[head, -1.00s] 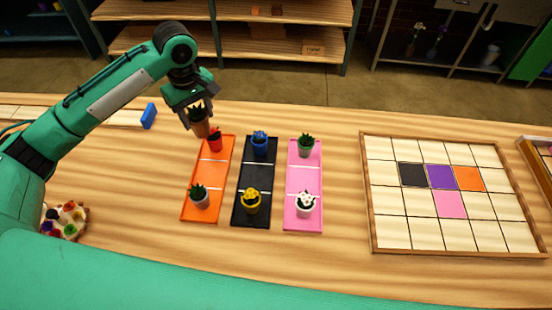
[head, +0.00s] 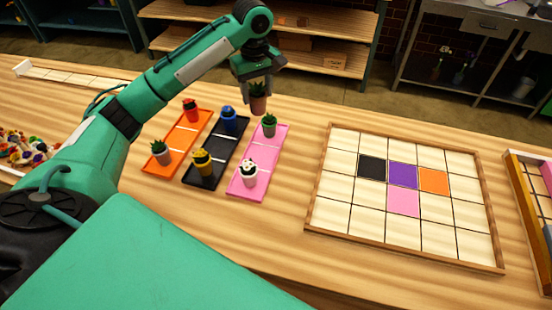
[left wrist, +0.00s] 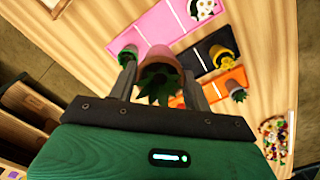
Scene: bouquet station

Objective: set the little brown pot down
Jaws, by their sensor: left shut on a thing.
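The little brown pot (head: 258,104), with a dark green spiky plant, is in my left gripper (head: 257,92). The gripper is shut on it and holds it upright in the air, past the far end of the pink tray (head: 247,187) in the head view. In the left wrist view the brown pot (left wrist: 158,56) sits between the two fingers (left wrist: 160,82). My right gripper is not in view.
A white-flowered pot (head: 249,180) stands at the pink tray's near end. The black tray (head: 221,160) and orange tray (head: 181,143) each hold two pots. A framed grid board (head: 312,205) lies to the right. Bare table lies between it and the pink tray.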

